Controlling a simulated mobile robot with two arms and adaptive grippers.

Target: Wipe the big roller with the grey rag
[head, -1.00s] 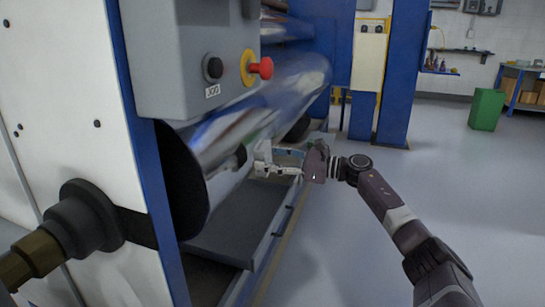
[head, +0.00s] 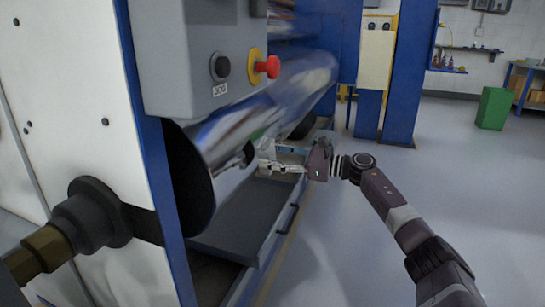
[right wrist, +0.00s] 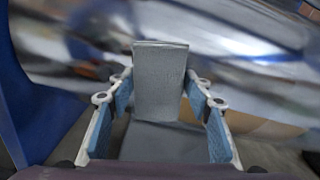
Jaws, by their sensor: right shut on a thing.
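The big roller (head: 285,98) is a shiny, mirror-like cylinder lying in the blue-and-white machine, running away to the right from under the button box. It also fills the top of the right wrist view (right wrist: 235,35), streaked and blurred. My right gripper (head: 264,166) is beside the roller's lower side. In the right wrist view, its blue-padded fingers (right wrist: 162,105) are shut on the grey rag (right wrist: 160,75), a flat upright piece in front of the roller. Whether the rag touches the roller is unclear. In the head view the rag is hard to make out. My left gripper is not in view.
A grey button box (head: 195,55) with a red button (head: 270,67) overhangs the roller's near end. A grey tray (head: 240,215) lies below the roller. Blue posts (head: 408,75) stand behind. The floor on the right is clear up to a green bin (head: 494,108).

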